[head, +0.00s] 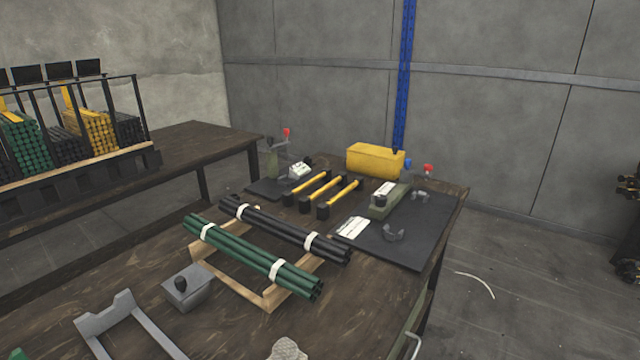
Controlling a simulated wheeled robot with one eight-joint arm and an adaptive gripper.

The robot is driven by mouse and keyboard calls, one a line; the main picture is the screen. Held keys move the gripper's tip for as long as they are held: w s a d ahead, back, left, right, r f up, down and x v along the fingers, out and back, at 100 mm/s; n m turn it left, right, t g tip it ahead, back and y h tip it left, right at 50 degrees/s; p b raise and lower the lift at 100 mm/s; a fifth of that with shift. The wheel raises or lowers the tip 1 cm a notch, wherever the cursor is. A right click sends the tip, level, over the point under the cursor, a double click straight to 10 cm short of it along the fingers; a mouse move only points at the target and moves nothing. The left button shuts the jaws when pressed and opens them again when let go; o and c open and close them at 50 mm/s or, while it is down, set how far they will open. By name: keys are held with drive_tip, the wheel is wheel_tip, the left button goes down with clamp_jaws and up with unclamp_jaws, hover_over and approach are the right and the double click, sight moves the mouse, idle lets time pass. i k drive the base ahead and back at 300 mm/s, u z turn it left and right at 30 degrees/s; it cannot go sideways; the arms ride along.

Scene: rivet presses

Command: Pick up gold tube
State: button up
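I cannot tell which one the task means. A bundle of yellow tubes (92,130) also stands in the rack at the far left. My gripper is not in this view, so its state and its distance from the tubes do not show.
A green tube bundle (250,258) and a black tube bundle (285,230) lie on a wooden cradle (272,298) nearer me. A yellow box (375,158) and a press (388,200) stand beyond and right of the gold tubes.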

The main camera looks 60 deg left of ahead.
sight(326, 174)
drive_tip(key=z, duration=0.05)
drive_tip(key=i, duration=2.8)
drive_tip(key=u, duration=3.45)
drive_tip(key=i, duration=0.8)
drive_tip(key=u, duration=0.1)
